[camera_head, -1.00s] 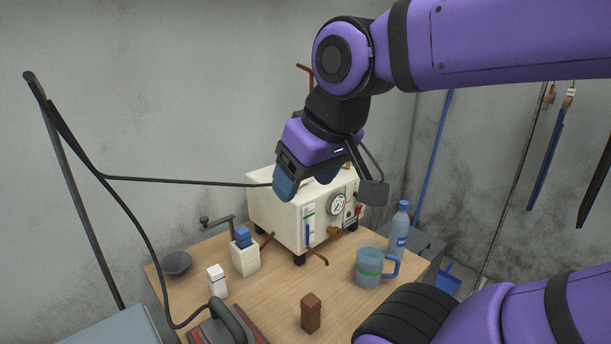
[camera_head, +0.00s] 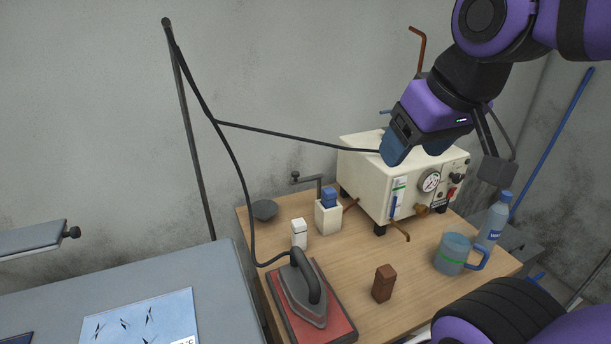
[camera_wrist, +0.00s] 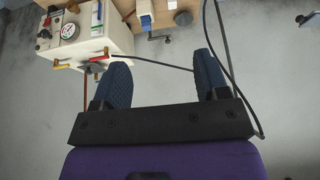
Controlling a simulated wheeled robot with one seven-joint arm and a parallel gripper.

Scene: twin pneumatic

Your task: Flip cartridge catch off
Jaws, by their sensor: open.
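A cream box-shaped machine (camera_head: 365,190) stands on the wooden table, with a round gauge (camera_head: 430,181), a blue-and-white strip (camera_head: 394,205) and small red and brown fittings on its front. I cannot tell which fitting is the cartridge catch. My gripper (camera_head: 415,146) overlaps the machine's upper part in the head view; its gap to the machine is unclear. In the wrist view my gripper (camera_wrist: 160,76) has its blue fingers wide apart, with nothing held. The machine (camera_wrist: 110,25) shows at upper left there, with a red-handled fitting (camera_wrist: 98,57) beyond the left finger.
A mug (camera_head: 453,254), bottle (camera_head: 492,222), brown block (camera_head: 384,284) and white blocks share the table. A grey board (camera_head: 190,275) lies at left.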

